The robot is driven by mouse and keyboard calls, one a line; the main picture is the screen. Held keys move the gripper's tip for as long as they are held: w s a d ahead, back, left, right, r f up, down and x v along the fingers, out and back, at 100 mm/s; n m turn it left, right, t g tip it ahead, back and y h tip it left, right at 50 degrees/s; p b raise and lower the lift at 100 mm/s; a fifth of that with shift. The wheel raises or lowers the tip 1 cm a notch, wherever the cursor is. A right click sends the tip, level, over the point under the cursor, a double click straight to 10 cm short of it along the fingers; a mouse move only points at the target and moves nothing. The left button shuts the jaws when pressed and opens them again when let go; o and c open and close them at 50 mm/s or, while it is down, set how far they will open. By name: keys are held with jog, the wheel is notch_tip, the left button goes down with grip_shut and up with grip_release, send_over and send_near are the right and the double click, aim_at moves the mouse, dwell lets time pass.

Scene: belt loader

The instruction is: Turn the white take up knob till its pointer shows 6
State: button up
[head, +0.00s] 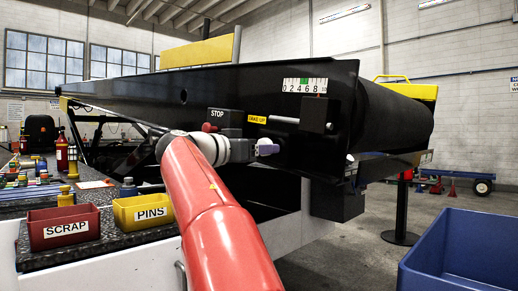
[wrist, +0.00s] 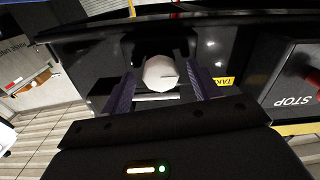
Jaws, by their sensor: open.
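The white take up knob (wrist: 160,73) shows in the wrist view as a round, faceted face with a dark line across its lower part. My gripper (wrist: 162,82) is open, with one purple finger on each side of the knob and a narrow dark gap to each. In the head view my gripper (head: 267,147) is at the machine's side below the TAKE-UP label (head: 257,119); I cannot make out the knob there. The number scale (head: 304,85) reads 0 2 4 6 8 with a green patch. A small orange pointer (head: 318,96) sits under it, near the 8.
A STOP box (head: 225,118) with a red button is just left of the label, close to my wrist. A grey rod and black block (head: 318,116) stick out above right. Red SCRAP (head: 64,228) and yellow PINS (head: 143,212) bins stand left; a blue bin (head: 460,250) stands right.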

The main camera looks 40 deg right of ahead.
jog(key=shift+d, duration=0.25)
jog(key=c, duration=1)
jog(key=shift+o, duration=0.2)
jog(key=shift+n, duration=0.3)
